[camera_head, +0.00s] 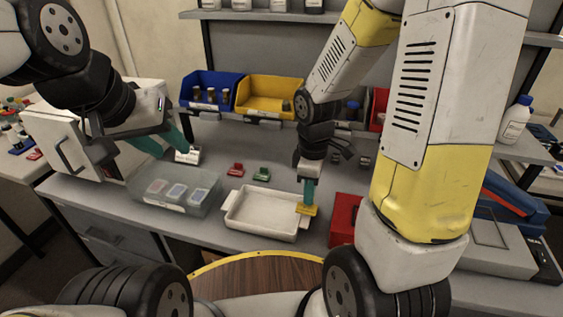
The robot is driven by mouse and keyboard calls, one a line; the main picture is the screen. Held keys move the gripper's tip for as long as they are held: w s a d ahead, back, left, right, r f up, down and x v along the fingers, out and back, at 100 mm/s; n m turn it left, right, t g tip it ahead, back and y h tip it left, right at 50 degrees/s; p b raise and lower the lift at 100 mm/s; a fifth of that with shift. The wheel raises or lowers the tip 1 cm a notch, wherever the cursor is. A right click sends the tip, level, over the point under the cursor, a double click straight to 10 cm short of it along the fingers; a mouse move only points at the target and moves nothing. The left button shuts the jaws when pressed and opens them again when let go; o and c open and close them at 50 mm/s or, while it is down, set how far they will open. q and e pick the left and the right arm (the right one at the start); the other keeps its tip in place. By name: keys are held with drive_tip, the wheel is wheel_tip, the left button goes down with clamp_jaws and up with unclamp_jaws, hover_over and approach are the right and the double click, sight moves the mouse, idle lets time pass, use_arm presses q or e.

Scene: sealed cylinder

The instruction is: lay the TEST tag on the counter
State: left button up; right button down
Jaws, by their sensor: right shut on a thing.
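A small yellow tag (307,210) is between the teal fingertips of my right gripper (308,203), which is shut on it. The tag is at the right end of the white tray, over or at its rim; I cannot tell whether it touches. Its lettering is too small to read. A red tag (236,169) and a green tag (262,174) lie on the grey counter (215,160) behind the tray. My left gripper (172,148) has its teal fingers spread and looks empty, beside a small white-faced stand (188,155).
The white tray (235,222) looks empty. A translucent bin (175,205) with several pale-lidded items stands left of it, a red box (344,218) right of it. Blue (210,88) and yellow (270,95) bins hang at the back. Counter around the red and green tags is clear.

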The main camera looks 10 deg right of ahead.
drive_tip(key=shift+w+f, duration=0.2)
drive_tip(key=shift+w, duration=0.05)
hover_over(290, 179)
drive_tip(key=shift+s+f, duration=0.1)
drive_tip(key=shift+f, duration=2.4)
drive_tip(key=shift+f, duration=0.1)
drive_tip(key=shift+f, duration=0.1)
drive_tip(key=c, duration=1.6)
unclamp_jaws()
drive_tip(key=shift+o, duration=0.2)
